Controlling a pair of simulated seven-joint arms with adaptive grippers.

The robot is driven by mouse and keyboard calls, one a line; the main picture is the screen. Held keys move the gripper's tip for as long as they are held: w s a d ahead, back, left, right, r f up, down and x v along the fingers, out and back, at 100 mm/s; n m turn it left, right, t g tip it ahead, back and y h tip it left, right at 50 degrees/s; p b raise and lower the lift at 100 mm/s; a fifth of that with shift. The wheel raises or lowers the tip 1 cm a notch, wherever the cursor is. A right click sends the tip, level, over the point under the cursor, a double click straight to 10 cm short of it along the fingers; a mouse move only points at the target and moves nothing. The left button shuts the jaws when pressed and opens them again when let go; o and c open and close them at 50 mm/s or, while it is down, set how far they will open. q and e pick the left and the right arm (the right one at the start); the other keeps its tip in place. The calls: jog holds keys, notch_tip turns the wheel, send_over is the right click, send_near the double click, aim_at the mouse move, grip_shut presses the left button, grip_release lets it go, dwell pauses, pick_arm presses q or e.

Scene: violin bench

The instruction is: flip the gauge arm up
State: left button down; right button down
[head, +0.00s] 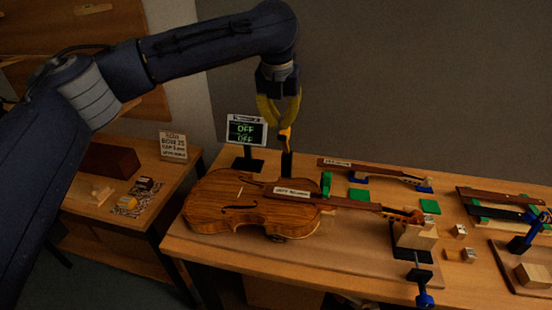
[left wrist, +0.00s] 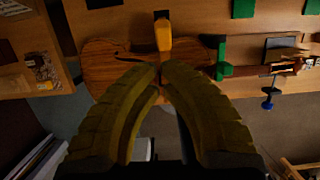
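The gauge arm seems to be the small orange-tipped piece (head: 285,137) above a dark post (head: 287,163) behind the violin. In the left wrist view the orange piece (left wrist: 163,35) lies just beyond my fingertips; I cannot tell whether they touch. My left gripper (head: 281,127) points down from above, its yellow fingers brought together at the tips. It also fills the lower middle of the left wrist view (left wrist: 162,66), with nothing clearly between the fingers. The violin (head: 235,205) lies on the bench below. My right gripper is not in view.
A small display (head: 246,130) reading OFF stands left of the post. A labelled fingerboard (head: 375,170), green blocks (head: 430,206) and a blue-handled clamp (head: 424,298) are to the right. A side table (head: 120,205) with a card stands at left.

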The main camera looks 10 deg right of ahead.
pick_arm(q)
jog(key=shift+r, duration=0.7)
jog(key=shift+r, duration=0.1)
jog(key=w+v, duration=0.2)
jog(key=v, duration=0.7)
jog(key=shift+w+d+r, duration=0.35)
jog(key=shift+d+r, duration=0.15)
jog(key=shift+r, duration=0.1)
